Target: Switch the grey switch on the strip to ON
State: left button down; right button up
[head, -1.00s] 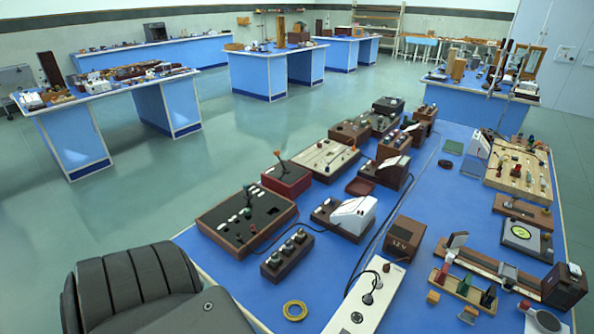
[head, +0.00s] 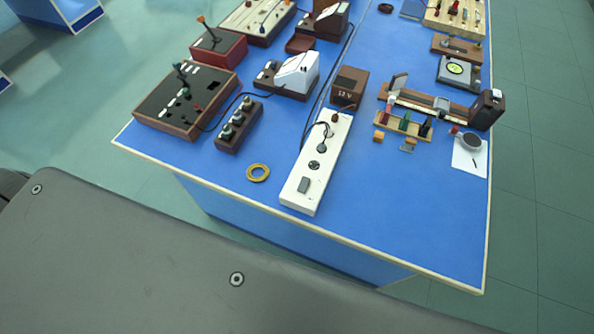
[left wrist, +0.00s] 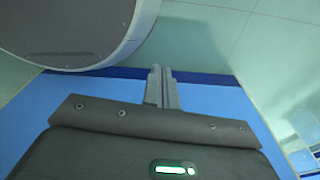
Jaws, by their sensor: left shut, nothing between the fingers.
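The white power strip (head: 322,158) lies near the front edge of the blue bench in the head view. A grey switch (head: 303,185) sits at its near end, with round sockets further up and a dark plug in one of them. I cannot tell the switch's position from here. My left gripper (left wrist: 158,72) shows only in the left wrist view, with its fingers shut together and empty. It is apart from the strip, in front of a blue panel and the floor. My right gripper is in no view.
A yellow ring (head: 258,173) lies left of the strip, beside a block with several knobs (head: 239,126). A 12 V box (head: 348,87) stands behind the strip, with black cables. The bench top right of the strip's near end is clear.

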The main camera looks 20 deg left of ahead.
pick_arm(q)
jog(key=w+d+r+t, duration=0.2)
jog(key=w+d+r, duration=0.1)
jog(key=w+r, duration=1.3)
jog(key=w+r+t, duration=0.1)
jog(key=r, duration=0.7)
jog(key=w+r+t, duration=0.1)
jog(key=w+r, duration=0.1)
jog(key=r, duration=0.7)
jog(key=w+r+m+t, duration=0.1)
jog(key=r, duration=0.8)
jog(key=shift+w+d, duration=0.3)
jog(key=shift+d, duration=0.05)
jog(key=w+d+r+m+t+h, duration=0.3)
jog(key=w+d+r+m+h, duration=0.65)
jog(key=w+r, duration=0.3)
jog(key=s+a+r+m+g, duration=0.2)
jog(key=s+a+m+g, duration=0.1)
jog(key=a+m+g, duration=0.3)
jog(key=g, duration=0.2)
jog(key=shift+s+a+g+y, duration=0.25)
jog(key=shift+a+g+y, duration=0.05)
jog(key=shift+g+y, duration=0.1)
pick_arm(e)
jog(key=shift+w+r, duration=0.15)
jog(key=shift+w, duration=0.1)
pick_arm(q)
jog(key=shift+m, duration=0.25)
